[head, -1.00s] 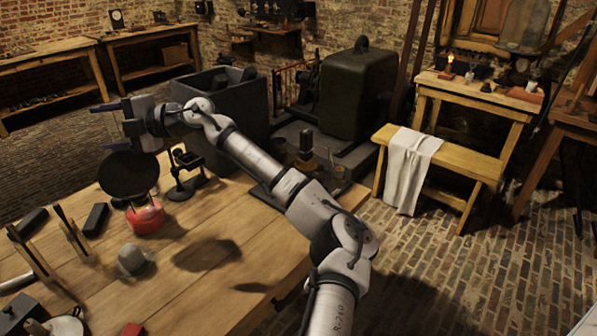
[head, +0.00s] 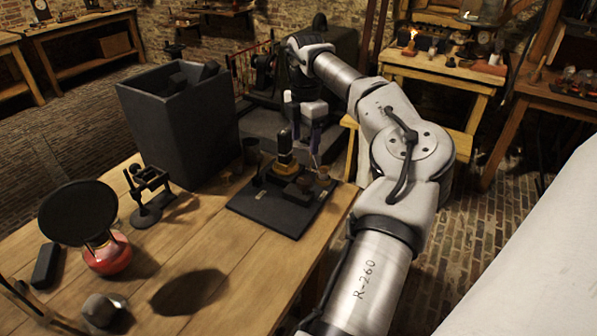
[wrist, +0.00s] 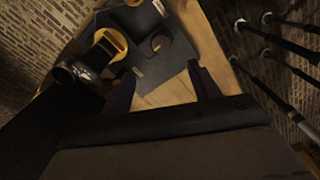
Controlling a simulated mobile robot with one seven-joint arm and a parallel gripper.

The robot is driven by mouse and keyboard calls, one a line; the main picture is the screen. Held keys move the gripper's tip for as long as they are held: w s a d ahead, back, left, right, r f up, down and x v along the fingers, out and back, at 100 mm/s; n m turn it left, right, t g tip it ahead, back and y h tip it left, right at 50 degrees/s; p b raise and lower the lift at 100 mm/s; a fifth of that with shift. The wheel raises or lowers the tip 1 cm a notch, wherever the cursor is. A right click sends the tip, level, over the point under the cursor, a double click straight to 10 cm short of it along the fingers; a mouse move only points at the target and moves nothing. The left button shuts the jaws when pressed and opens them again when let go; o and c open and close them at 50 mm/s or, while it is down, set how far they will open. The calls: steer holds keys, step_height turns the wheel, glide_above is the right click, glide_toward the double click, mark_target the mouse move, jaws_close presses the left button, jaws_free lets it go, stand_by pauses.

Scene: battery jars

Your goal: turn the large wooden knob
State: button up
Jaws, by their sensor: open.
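A dark board (head: 262,212) lies near the table's right edge with a small apparatus on it. A black and brass upright piece (head: 285,149) stands at its back, and it shows as a yellow ring with a black part in the wrist view (wrist: 112,43). A small round brown piece (head: 323,172) sits at the board's right side; I cannot tell for sure that it is the wooden knob. My gripper (head: 303,150) points down over the board's far right part, open with nothing between its fingers. In the wrist view its fingertips (wrist: 162,84) are apart, near the board's edge.
A black stand (head: 150,195), a red flask (head: 107,255) under a black disc, and a grey lump (head: 100,310) are on the table to the left. Bare wood lies in front of the board.

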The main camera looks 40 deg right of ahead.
mark_target(304, 180)
step_height(304, 180, down, 13)
steer(key=p, duration=0.3)
steer(key=shift+s+a+r, duration=0.1)
steer(key=shift+r, duration=0.1)
steer(key=shift+c, duration=0.3)
steer(key=c, duration=0.9)
